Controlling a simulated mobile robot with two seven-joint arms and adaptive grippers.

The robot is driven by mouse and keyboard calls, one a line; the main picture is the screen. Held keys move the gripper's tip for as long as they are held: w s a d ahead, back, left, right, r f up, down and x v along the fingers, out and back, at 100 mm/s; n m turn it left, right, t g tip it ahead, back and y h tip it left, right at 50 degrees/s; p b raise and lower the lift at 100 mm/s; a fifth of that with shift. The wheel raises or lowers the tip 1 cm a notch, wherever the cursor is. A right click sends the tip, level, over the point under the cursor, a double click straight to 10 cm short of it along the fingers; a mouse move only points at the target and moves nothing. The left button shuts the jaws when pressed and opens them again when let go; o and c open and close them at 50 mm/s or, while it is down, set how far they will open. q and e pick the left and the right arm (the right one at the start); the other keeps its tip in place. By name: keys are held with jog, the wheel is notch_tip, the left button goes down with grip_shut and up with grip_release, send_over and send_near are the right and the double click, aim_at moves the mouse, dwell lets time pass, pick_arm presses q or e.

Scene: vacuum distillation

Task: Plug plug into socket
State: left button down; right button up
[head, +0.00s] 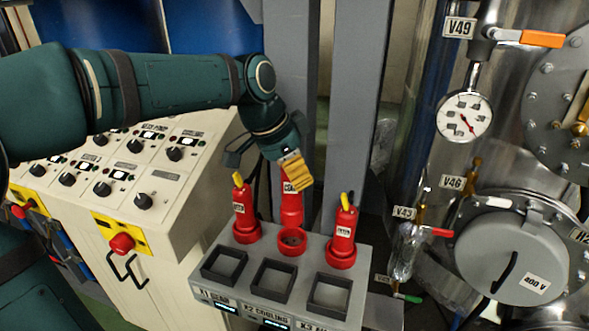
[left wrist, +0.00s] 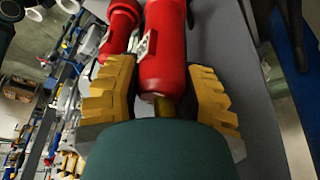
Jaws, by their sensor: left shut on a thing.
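A red cylindrical plug (head: 291,208) with a white label is held by my left gripper (head: 293,172), whose yellow fingers close on its upper end. In the left wrist view the plug (left wrist: 165,55) lies between the two yellow fingers (left wrist: 160,98). The plug points down over the middle red socket (head: 291,241) on the grey panel box. The socket's ring and part of its opening show at the plug's lower end. Whether the plug touches the ring cannot be told. My right gripper is not in view.
Red plugs stand in the sockets on either side, a left one (head: 242,212) and a right one (head: 343,228). The grey box (head: 228,285) carries black square frames in front. A white control console (head: 165,225) stands left; steel vessel parts and a gauge (head: 464,117) stand right.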

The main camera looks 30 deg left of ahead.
aim_at(294, 203)
pick_arm(q)
jog(key=shift+f+b, duration=1.2)
jog(key=shift+f, duration=0.6)
jog(key=shift+f+b, duration=1.7)
jog(key=shift+f, duration=0.35)
jog(key=shift+c, duration=2.4)
grip_release()
jog(key=shift+r, duration=0.1)
jog(key=v, duration=1.2)
